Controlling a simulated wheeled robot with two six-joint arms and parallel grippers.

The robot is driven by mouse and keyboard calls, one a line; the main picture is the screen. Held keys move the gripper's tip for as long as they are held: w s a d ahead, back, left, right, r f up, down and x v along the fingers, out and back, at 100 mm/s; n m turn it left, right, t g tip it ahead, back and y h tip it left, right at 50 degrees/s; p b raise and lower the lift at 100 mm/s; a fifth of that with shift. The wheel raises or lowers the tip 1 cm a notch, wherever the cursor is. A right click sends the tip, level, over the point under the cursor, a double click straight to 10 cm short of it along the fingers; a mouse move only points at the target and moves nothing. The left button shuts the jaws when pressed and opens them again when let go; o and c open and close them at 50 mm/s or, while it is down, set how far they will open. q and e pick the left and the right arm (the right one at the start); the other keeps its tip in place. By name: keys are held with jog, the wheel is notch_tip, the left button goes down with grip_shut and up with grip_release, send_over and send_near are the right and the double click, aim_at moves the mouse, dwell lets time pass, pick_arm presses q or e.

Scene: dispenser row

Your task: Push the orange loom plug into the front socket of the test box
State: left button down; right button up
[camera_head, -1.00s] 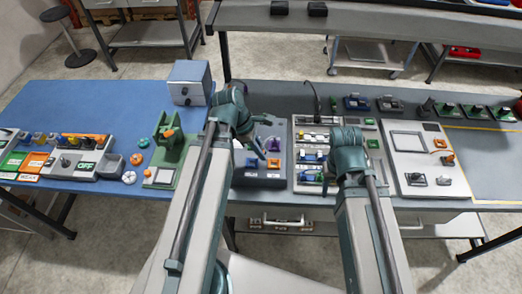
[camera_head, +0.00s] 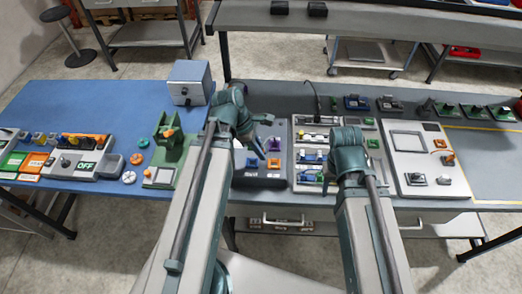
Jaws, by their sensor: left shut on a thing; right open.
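My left gripper (camera_head: 261,150) is shut, low over a dark box (camera_head: 262,181) with coloured parts on top. What it holds is too small and too hidden by the jaws to make out. On this box an orange square part (camera_head: 274,163) is just right of the fingertips and a blue one (camera_head: 252,162) just left. A purple part (camera_head: 273,144) is behind them. I cannot tell whether the gripper touches the box. My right gripper (camera_head: 325,182) is open over the front of the white panel of connectors (camera_head: 307,186), partly hidden by its own wrist.
A green stand (camera_head: 168,155) and a grey-blue box (camera_head: 190,82) are on the blue table at left. A white board (camera_head: 411,166) with orange parts (camera_head: 447,160) lies right of my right arm. The blue table's back left (camera_head: 95,105) is clear.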

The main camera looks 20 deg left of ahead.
aim_at(278, 164)
pick_arm(q)
jog(key=shift+n, duration=0.3)
jog(key=d, duration=0.1)
jog(key=w+d, duration=0.1)
jog(key=w+d+r+p, duration=0.1)
jog(key=d, duration=0.1)
jog(key=shift+f+b, duration=1.8)
jog(key=shift+b, duration=0.05)
jog(key=shift+f, duration=0.25)
jog(key=shift+f+b, duration=0.45)
jog(key=shift+b, duration=0.25)
jog(key=shift+f, duration=0.25)
